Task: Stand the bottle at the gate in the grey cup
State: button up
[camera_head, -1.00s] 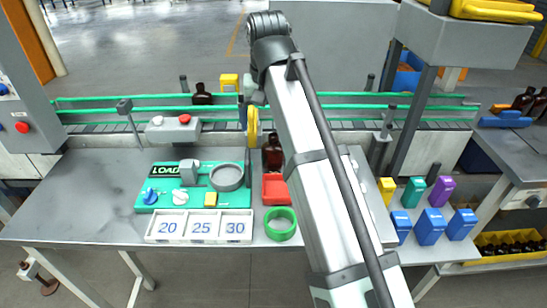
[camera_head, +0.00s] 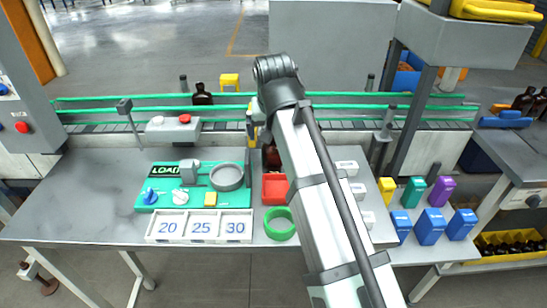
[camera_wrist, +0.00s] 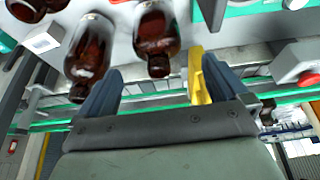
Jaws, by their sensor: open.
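The grey cup (camera_head: 227,177) is a round, open-topped holder on the green LOAD panel (camera_head: 150,196); it looks empty. A brown bottle (camera_head: 271,157) shows behind the red tray, partly hidden by my arm. In the wrist view an amber bottle (camera_wrist: 155,40) stands close to a yellow piece (camera_wrist: 198,78), probably the gate. A second amber bottle (camera_wrist: 90,50) is beside it, near the left finger. My gripper (camera_wrist: 162,68) is open; its blue-grey fingers are spread, with the first bottle in line with the gap. Contact cannot be told. My arm hides the gripper in the head view.
The red tray (camera_head: 275,189) and green ring (camera_head: 280,223) lie right of the panel. A numbered tray (camera_head: 200,227) is in front. Green rails (camera_head: 340,106) run along the conveyor behind, with another bottle (camera_head: 202,95) there. White boxes (camera_head: 347,167) stand right of my arm.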

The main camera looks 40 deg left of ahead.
aim_at(273, 142)
jog(key=shift+x, duration=3.1)
jog(key=shift+c, duration=0.5)
jog(key=c, duration=1.2)
